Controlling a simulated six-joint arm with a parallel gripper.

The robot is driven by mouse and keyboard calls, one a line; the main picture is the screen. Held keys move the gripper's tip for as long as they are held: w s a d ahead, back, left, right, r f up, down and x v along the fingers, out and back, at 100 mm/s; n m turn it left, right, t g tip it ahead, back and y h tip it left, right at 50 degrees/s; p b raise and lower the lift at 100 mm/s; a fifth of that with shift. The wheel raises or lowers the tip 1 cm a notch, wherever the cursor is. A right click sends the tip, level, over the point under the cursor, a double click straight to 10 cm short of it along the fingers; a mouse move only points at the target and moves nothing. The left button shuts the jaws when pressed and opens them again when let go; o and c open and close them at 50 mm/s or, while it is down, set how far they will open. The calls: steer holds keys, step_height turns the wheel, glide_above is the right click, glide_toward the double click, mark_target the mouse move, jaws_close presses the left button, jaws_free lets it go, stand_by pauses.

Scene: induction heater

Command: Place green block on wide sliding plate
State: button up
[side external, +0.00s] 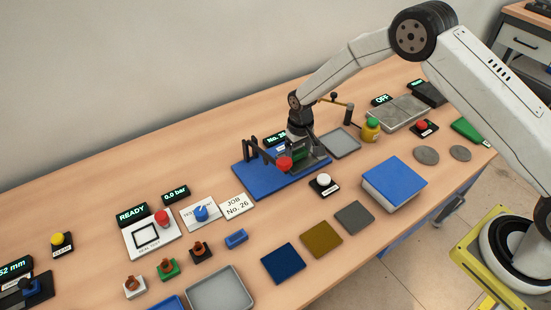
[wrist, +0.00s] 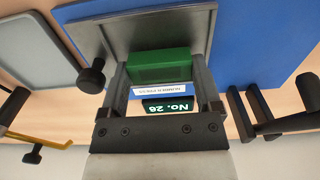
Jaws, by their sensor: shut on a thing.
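My gripper (wrist: 161,92) is shut on the green block (wrist: 162,64), which sits between its two fingers in the wrist view. In the side external view my gripper (side external: 301,148) points down over the blue base, and the green block (side external: 300,154) shows only in part between the fingers. A wide grey plate (wrist: 98,33) lies on the blue base (wrist: 240,30), behind the block in the wrist view. In the side external view the plate (side external: 319,164) is mostly hidden by my gripper. I cannot tell whether the block touches the plate.
A red knob (side external: 284,163) stands close in front of my gripper, and a black bracket (side external: 252,149) stands on the base's left. A "No. 26" display (side external: 276,139) is behind. A grey tray (side external: 342,143) and a yellow-green bottle (side external: 371,130) stand to the right.

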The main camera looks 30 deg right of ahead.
mark_target(299, 152)
steer(key=shift+f, duration=0.25)
steer(key=o, duration=1.3)
steer(key=shift+c, duration=0.2)
step_height(299, 152, up, 12)
steer(key=shift+r, duration=0.1)
